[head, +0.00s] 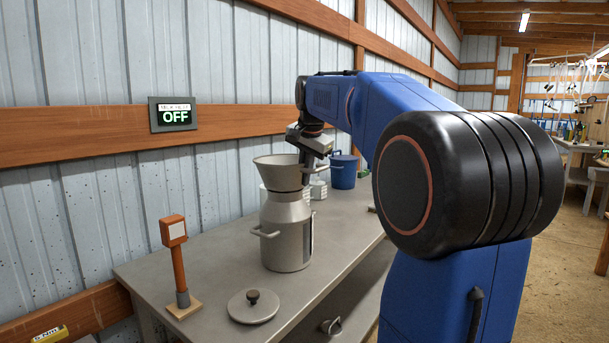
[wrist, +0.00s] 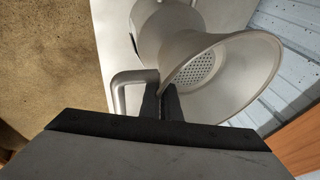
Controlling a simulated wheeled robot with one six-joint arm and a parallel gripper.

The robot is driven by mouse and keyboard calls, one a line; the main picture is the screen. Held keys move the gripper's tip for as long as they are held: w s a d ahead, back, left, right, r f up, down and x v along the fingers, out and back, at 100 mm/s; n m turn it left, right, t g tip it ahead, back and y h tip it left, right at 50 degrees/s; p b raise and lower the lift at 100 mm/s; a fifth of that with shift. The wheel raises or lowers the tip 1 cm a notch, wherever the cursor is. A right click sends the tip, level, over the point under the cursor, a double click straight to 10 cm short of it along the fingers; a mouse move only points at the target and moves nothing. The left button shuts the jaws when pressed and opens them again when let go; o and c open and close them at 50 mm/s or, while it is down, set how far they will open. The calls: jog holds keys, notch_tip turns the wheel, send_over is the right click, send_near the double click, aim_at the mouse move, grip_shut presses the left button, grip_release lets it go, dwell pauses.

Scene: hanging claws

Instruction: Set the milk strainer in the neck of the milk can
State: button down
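The grey metal milk can (head: 287,240) stands upright on the bench, with side handles. The milk strainer (head: 277,172), a wide grey funnel, is upright at the can's neck. Whether its lower end is inside the neck or just above it, I cannot tell. In the wrist view the strainer (wrist: 250,75) shows its flared bowl and perforated disc, with the can (wrist: 165,35) behind it. My gripper (head: 306,180) is at the strainer's right side. In the wrist view my gripper (wrist: 161,98) has its dark fingers close together on the strainer's rim, one each side.
A round lid (head: 253,306) with a dark knob lies on the bench (head: 205,262) in front of the can. An orange post (head: 178,262) stands left. A blue bucket (head: 343,171) stands behind. A wall sign (head: 173,115) reads OFF.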

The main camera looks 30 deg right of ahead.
jog(key=shift+f, duration=0.35)
jog(key=c, duration=1.9)
grip_release()
jog(key=v, duration=1.7)
jog(key=shift+s+r, duration=0.15)
jog(key=s+a+f+n, duration=0.4)
jog(key=s+a+f, duration=0.2)
jog(key=f, duration=0.8)
jog(key=s+a+f+n+y, duration=0.1)
jog(key=s+a+f+n, duration=0.4)
jog(key=s+f, duration=0.6)
jog(key=s+a+f+n, duration=0.5)
jog(key=s+a+f, duration=0.2)
jog(key=f, duration=1.1)
jog(key=shift+s+a+y, duration=0.15)
jog(key=shift+s+y, duration=0.05)
jog(key=shift+s, duration=0.3)
jog(key=shift+s+a+y, duration=0.15)
jog(key=shift+s+y, duration=0.05)
jog(key=shift+s, duration=0.3)
